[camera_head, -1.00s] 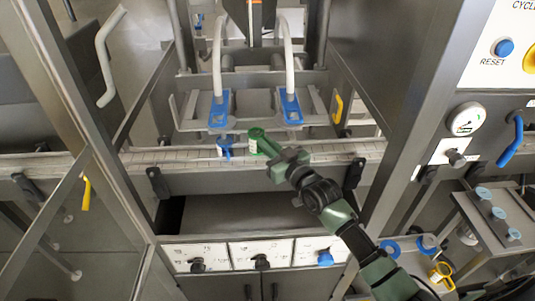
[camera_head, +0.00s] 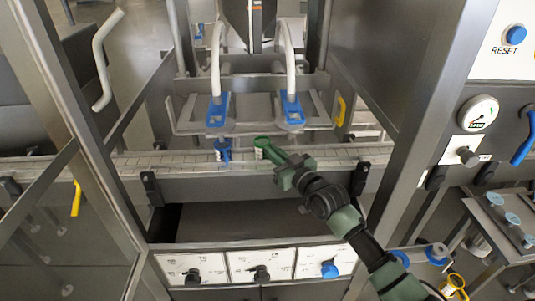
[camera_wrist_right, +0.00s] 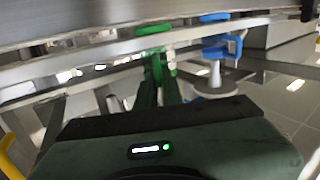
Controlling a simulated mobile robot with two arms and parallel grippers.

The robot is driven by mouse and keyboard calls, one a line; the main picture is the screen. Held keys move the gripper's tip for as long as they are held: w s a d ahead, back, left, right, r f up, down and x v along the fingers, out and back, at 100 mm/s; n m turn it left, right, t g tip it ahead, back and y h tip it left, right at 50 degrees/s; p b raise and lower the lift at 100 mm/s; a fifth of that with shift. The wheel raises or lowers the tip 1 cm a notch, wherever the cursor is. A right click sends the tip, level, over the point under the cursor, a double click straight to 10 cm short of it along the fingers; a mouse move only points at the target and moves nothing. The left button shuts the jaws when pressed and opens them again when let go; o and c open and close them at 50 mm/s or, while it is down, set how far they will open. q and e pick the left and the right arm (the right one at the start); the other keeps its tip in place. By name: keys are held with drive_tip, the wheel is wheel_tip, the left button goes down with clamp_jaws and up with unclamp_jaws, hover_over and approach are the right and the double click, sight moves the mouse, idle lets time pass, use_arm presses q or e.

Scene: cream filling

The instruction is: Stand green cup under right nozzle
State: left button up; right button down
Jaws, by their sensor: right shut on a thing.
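The green cup (camera_head: 263,143) is at the conveyor rail, to the right of a blue cup (camera_head: 223,150). My right gripper (camera_head: 279,155) is shut on the green cup from its front right. The right nozzle (camera_head: 292,108), with a blue clip and a white hose, hangs behind and to the right of the green cup. The left nozzle (camera_head: 217,110) hangs behind the blue cup. In the right wrist view the green cup (camera_wrist_right: 153,30) shows at the ends of my fingers (camera_wrist_right: 158,75), with blue parts (camera_wrist_right: 222,47) to its right. My left gripper is not in view.
The tiled conveyor (camera_head: 330,154) runs across under the nozzles, and its right stretch looks clear. A metal frame post (camera_head: 415,120) stands to the right of my arm. Below are white drawer panels (camera_head: 257,265). A side shelf with light-blue lids (camera_head: 510,218) is at the right.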

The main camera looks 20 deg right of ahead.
drive_tip(key=shift+s+d+f+b, duration=0.1)
drive_tip(key=shift+s+d+b, duration=0.25)
drive_tip(key=shift+d, duration=0.75)
drive_tip(key=shift+s+d+b, duration=0.3)
drive_tip(key=shift+d+b, duration=0.1)
drive_tip(key=shift+d, duration=0.7)
drive_tip(key=shift+s+d+f+b, duration=0.1)
drive_tip(key=shift+s+d+b, duration=0.25)
drive_tip(key=shift+d, duration=0.75)
drive_tip(key=shift+s+d+r, duration=0.1)
drive_tip(key=shift+d+r, duration=0.05)
drive_tip(key=shift+d, duration=0.45)
drive_tip(key=shift+s, duration=0.1)
drive_tip(key=c, duration=1.5)
unclamp_jaws()
drive_tip(key=shift+b+v, duration=0.5)
drive_tip(key=shift+v, duration=3.4)
